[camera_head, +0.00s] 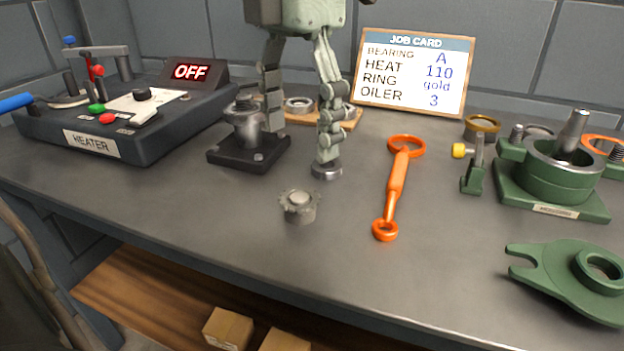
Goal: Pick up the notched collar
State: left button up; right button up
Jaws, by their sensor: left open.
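The notched collar (299,207) is a small grey piece with teeth around its rim. It sits on the bench in front of my gripper, in the middle of the view. My left gripper (301,138) comes down from the top with its two fingers spread and nothing between them. It appears behind the collar and apart from it. The tip of its right finger is over or against a small grey metal ring (327,171); I cannot tell if they touch. My right gripper is out of view.
An orange wrench (397,180) lies right of the collar. A black stand with a grey post (248,150) is to the left, beyond it the heater (140,125) reading OFF. A green housing (553,190) and green cover (570,275) are at right. A job card (414,72) stands behind.

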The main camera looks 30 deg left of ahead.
aim_at(299, 197)
pick_arm(q)
jog(key=f, duration=0.3)
jog(key=shift+s, duration=0.3)
notch_tip(299, 197, down, 4)
jog(key=shift+w+f, duration=0.1)
pick_arm(e)
jog(key=shift+s+f, duration=0.25)
jog(key=shift+f, duration=0.15)
pick_arm(q)
jog(key=shift+f+b, duration=0.25)
jog(key=shift+b, duration=0.15)
pick_arm(e)
jog(key=shift+s+f, duration=0.1)
jog(key=shift+f, duration=0.35)
pick_arm(q)
jog(key=c, duration=1.1)
jog(key=shift+r, duration=0.1)
pick_arm(e)
jog(key=shift+r, duration=0.1)
